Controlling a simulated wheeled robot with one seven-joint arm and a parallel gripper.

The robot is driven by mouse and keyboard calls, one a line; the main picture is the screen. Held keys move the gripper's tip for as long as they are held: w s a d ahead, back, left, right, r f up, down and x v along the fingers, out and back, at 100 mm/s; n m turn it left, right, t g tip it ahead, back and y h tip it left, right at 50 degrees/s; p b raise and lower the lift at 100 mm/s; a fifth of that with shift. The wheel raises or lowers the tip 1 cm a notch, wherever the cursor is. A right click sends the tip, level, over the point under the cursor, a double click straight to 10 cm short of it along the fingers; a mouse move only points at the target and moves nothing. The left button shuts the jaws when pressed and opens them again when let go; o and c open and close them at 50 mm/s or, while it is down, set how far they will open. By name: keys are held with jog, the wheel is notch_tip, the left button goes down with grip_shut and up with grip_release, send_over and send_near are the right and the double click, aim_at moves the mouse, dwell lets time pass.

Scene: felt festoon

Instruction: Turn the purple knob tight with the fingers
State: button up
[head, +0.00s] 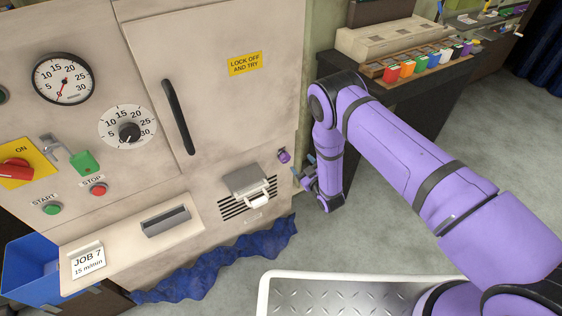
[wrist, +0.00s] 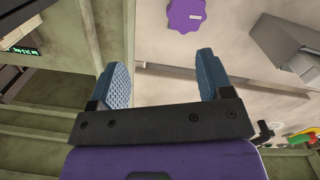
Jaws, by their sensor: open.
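The purple knob (head: 284,156) sits low on the right edge of the beige cabinet front in the head view. In the wrist view the knob (wrist: 186,15) shows at the top, round with a scalloped rim and a pale mark on its face. My gripper (wrist: 165,75) is open, with two blue textured fingers spread apart and nothing between them. The knob lies beyond the fingertips, apart from them and nearer the right finger. In the head view my gripper (head: 305,172) is beside the cabinet edge, just right of the knob and partly hard to make out.
A grey hooded box with a paper roll (head: 249,184) juts out left of the knob. The cabinet door has a dark vertical handle (head: 178,117). A dark bench (head: 432,95) with several coloured bins stands at the back right. Grey floor (head: 375,225) is open below the arm.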

aim_at(286, 160)
jog(key=s+f, duration=0.3)
jog(key=shift+y, duration=0.3)
jog(key=x, duration=1.1)
jog(key=shift+s+a, duration=0.25)
jog(key=shift+a, duration=0.15)
jog(key=c, duration=0.9)
